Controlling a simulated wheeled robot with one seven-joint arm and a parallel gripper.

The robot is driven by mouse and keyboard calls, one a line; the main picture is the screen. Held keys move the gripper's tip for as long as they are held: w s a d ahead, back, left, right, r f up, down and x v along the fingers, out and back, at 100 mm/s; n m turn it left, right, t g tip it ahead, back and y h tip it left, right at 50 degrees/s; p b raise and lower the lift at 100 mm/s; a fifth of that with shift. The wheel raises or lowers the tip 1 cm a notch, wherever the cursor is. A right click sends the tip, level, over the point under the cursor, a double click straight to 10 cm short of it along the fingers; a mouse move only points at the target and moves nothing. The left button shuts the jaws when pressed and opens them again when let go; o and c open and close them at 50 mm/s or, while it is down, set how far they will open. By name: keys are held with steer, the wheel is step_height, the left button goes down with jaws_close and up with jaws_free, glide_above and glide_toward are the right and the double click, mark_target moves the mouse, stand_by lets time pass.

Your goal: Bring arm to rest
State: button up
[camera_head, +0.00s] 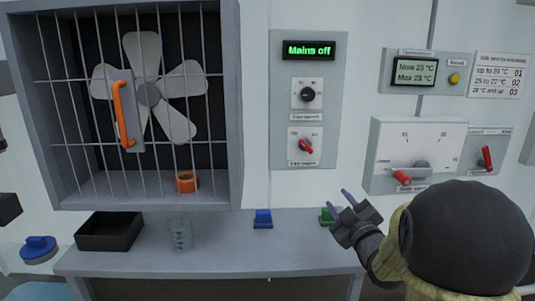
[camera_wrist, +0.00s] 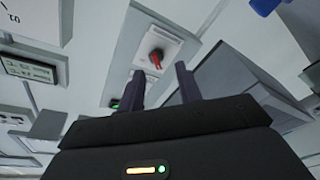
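My gripper (camera_head: 338,205) is raised at the right of the head view, above the shelf's right end and in front of the wall panels. Its two fingers stand apart with nothing between them. In the wrist view the gripper (camera_wrist: 160,88) also shows two separate fingers with an empty gap. My arm is bent, and its dark rounded joint covers the lower right of the head view. A green object (camera_head: 327,216) on the shelf is partly hidden by the gripper.
A barred fan box (camera_head: 238,110) is at left, with an orange handle (camera_head: 125,115). The shelf (camera_head: 215,256) holds a black tray (camera_head: 109,248), a clear cup (camera_head: 180,234) and a blue object (camera_head: 263,219). The "Mains off" panel (camera_head: 280,130) and the dial box (camera_head: 420,136) are on the wall.

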steer(key=s+a+f+m+g+h, duration=0.1)
steer(key=s+f+m+g+h, duration=0.1)
steer(key=s+f+m+g, duration=0.35)
steer(key=s+f+m+g+h, duration=0.2)
steer(key=f+g, duration=0.1)
steer(key=f, duration=0.5)
steer(key=s+a+f+m+g, duration=0.2)
steer(key=s+f+g, duration=0.15)
steer(key=s, duration=0.45)
steer(key=s+a+f+m+g, duration=0.1)
steer(key=s+a+f+g, duration=0.25)
steer(key=s, duration=0.45)
step_height(320, 180, up, 28)
steer(key=p, duration=2.7)
steer(key=shift+s+d+g+p, duration=0.15)
steer(key=shift+d+g+p, duration=0.2)
steer(key=shift+d, duration=0.05)
steer(key=shift+f, duration=0.1)
steer(key=shift+d, duration=0.1)
steer(key=shift+c, duration=0.2)
